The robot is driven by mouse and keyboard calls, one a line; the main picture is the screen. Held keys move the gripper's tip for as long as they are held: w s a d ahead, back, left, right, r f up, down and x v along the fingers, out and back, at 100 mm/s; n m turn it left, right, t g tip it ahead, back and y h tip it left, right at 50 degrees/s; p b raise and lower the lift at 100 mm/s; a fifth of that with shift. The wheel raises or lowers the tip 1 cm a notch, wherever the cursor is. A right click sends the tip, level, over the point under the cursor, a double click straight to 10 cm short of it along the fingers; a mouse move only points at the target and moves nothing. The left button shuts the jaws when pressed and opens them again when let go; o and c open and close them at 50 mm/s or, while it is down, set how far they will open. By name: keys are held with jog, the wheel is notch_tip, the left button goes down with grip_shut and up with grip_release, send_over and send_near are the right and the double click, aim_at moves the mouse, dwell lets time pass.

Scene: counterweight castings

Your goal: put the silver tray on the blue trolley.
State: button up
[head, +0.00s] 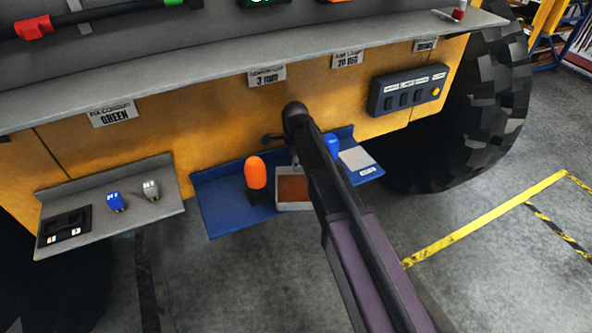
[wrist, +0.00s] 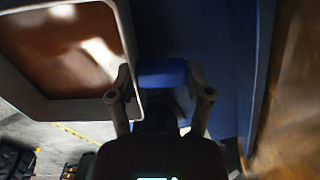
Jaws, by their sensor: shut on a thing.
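The silver tray (head: 294,207), with a pale rim and brown inside, shows at the front of the blue shelf (head: 225,216) in the head view. In the wrist view the tray (wrist: 128,30) fills the upper left. My gripper (wrist: 162,78) has its fingers on both sides of a small blue block (wrist: 162,74) against the tray's side, seemingly its grip. In the head view my arm hides the fingers. I cannot tell whether the tray touches the shelf. No separate blue trolley shows.
On the blue shelf stand an orange rounded piece (head: 256,173), a blue piece (head: 332,146) and a pale plate (head: 357,158). A grey shelf (head: 160,212) with small parts is at left. The orange machine wall (head: 220,135) is close behind. Open floor (head: 480,270) lies at right.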

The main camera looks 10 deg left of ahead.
jog(key=shift+r, duration=0.15)
notch_tip(320, 180, up, 3)
jog(key=p, duration=0.3)
jog(key=shift+r+p, duration=0.2)
jog(key=shift+p, duration=0.15)
jog(key=s+d, duration=0.2)
jog(key=s, duration=0.3)
jog(key=s+d+r, duration=0.1)
jog(key=s+d, duration=0.1)
jog(key=s, duration=0.3)
jog(key=s+d+p, duration=0.1)
jog(key=s+d, duration=0.1)
jog(key=s, duration=0.2)
jog(key=shift+s+r, duration=0.15)
jog(key=shift+s, duration=0.25)
